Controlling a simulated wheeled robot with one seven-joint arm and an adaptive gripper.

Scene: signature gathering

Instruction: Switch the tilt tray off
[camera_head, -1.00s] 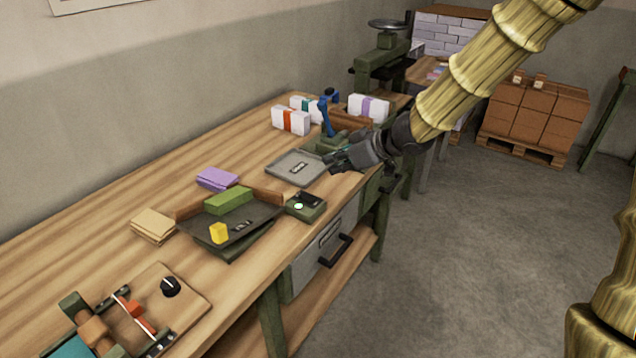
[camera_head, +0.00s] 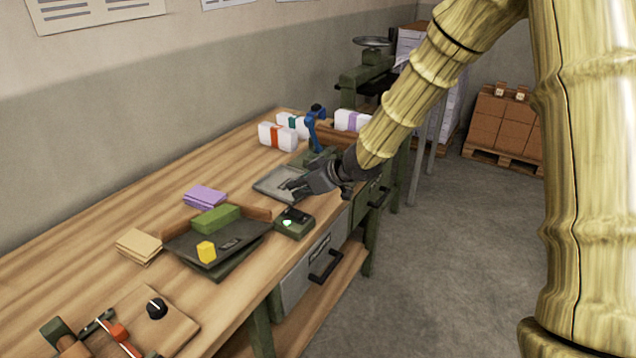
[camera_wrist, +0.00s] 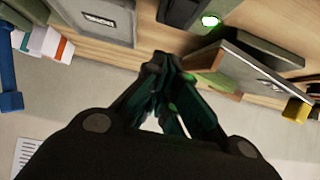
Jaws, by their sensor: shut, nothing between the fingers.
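In the wrist view the lit light (camera_wrist: 209,21) is at the top, right of centre. My gripper (camera_head: 290,186) is shut and empty, above the bench near the grey flat tray, behind the switch box. Its fingers (camera_wrist: 165,62) point toward the bench edge below the light in the wrist view.
A grey flat tray (camera_head: 268,188) lies behind the switch box. Purple pads (camera_head: 205,195) and tan pads (camera_head: 138,246) lie on the bench. A blue-handled tool (camera_head: 313,132) and white packs (camera_head: 278,136) stand farther back. A board with a black knob (camera_head: 157,308) is at the front.

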